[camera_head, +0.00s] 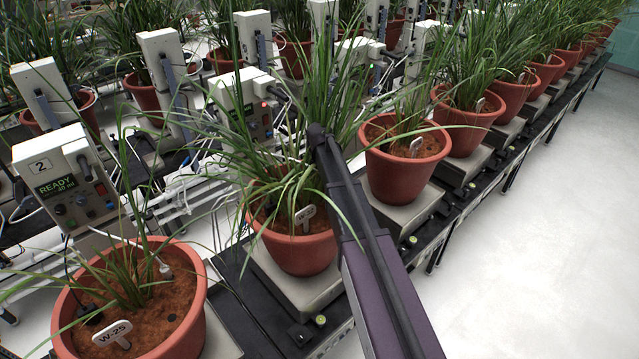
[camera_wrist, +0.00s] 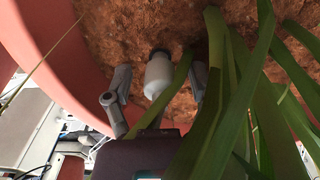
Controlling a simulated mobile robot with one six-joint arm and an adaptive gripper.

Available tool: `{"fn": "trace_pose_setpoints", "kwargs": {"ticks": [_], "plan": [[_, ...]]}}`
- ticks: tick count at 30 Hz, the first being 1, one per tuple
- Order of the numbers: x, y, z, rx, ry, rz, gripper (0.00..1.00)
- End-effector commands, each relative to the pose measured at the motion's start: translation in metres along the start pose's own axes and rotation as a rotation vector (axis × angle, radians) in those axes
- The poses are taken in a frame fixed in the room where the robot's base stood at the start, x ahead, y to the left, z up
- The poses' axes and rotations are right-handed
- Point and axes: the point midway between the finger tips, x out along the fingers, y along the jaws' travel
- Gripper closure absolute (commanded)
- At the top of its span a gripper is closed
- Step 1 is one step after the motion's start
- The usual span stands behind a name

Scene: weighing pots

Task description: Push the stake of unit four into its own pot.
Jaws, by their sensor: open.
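In the wrist view a small white cylinder with a dark end (camera_wrist: 158,76), which looks like the stake, stands against brown soil. My gripper (camera_wrist: 157,84) is open, with one grey finger on each side of the cylinder and visible gaps between. Whether its tip is in the soil cannot be told. The terracotta pot's rim (camera_wrist: 75,30) curves along the left. In the head view my arm reaches over the middle pot (camera_head: 300,252), which has a white tag (camera_head: 305,214). Leaves and the arm hide my gripper there. I cannot read a unit number at this pot.
Long green leaves (camera_wrist: 240,90) cross the right of the wrist view, close to the right finger. In the head view, unit 2's control box (camera_head: 70,180) and pot W-25 (camera_head: 185,335) stand at left. Another pot (camera_head: 400,172) stands close right. The aisle floor (camera_head: 560,230) is clear.

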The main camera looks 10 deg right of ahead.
Motion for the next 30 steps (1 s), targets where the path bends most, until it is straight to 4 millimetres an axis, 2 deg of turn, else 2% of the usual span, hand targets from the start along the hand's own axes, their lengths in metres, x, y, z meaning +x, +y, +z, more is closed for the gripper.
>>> {"fn": "trace_pose_setpoints", "kwargs": {"ticks": [5,6,13,30], "plan": [[-0.0002,0.0000,0.0000,0.000,0.000,0.000,0.27],[-0.0002,0.0000,0.0001,0.000,0.000,0.000,0.30],[-0.0002,0.0000,0.0000,0.000,0.000,0.000,0.98],[-0.0051,0.0000,0.0000,0.000,0.000,0.000,1.00]]}}
